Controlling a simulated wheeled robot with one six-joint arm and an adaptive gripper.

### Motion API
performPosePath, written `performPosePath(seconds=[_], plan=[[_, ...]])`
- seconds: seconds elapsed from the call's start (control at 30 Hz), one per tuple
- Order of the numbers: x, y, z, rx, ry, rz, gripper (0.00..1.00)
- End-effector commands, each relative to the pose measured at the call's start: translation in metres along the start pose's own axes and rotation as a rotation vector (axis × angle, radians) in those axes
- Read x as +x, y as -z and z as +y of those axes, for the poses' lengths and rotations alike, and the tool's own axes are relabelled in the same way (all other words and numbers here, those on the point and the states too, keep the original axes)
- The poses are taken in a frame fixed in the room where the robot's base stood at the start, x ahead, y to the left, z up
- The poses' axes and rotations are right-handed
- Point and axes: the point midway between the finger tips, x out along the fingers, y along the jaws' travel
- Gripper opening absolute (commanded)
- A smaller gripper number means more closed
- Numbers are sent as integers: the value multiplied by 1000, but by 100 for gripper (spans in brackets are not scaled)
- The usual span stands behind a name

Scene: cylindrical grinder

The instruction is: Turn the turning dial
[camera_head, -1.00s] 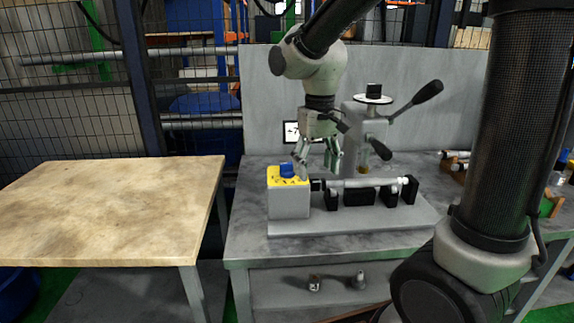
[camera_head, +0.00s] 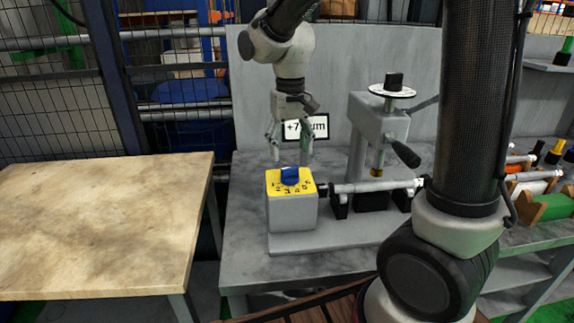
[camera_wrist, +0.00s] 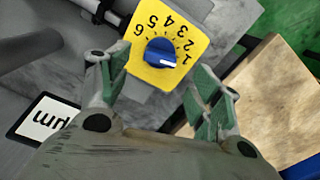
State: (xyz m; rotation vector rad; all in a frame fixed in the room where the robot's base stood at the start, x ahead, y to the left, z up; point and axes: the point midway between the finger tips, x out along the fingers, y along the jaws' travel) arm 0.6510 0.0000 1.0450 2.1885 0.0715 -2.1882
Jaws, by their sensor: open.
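The turning dial is a blue knob (camera_head: 290,176) on a yellow plate (camera_head: 306,188) with black numbers, on top of a grey box (camera_head: 292,212) at the left end of the grinder. In the wrist view the blue knob (camera_wrist: 160,52) lies beyond the fingertips, roughly between them, with numbers 1 to 6 around it. Its white mark points toward the side of the 1. My gripper (camera_head: 291,158) is open and empty, pointing down above and slightly behind the knob, apart from it. Its green-padded fingers also show in the wrist view (camera_wrist: 158,85).
A display panel (camera_head: 306,127) stands behind my gripper. A grey column with a black-handled lever (camera_head: 402,153) and a horizontal shaft (camera_head: 375,186) lie right of the box. A wooden table (camera_head: 100,220) is at the left. Racks with parts (camera_head: 540,200) stand at the right.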

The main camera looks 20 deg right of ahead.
Motion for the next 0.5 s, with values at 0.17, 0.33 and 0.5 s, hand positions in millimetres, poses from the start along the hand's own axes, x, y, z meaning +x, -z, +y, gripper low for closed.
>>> performPosePath(seconds=[0.17, 0.33, 0.5], plan=[[31, -1, 0, 0, -2, -5, 64], [56, -1, 0, 0, -1, -4, 64], [68, 0, 0, 0, 0, -1, 64]])
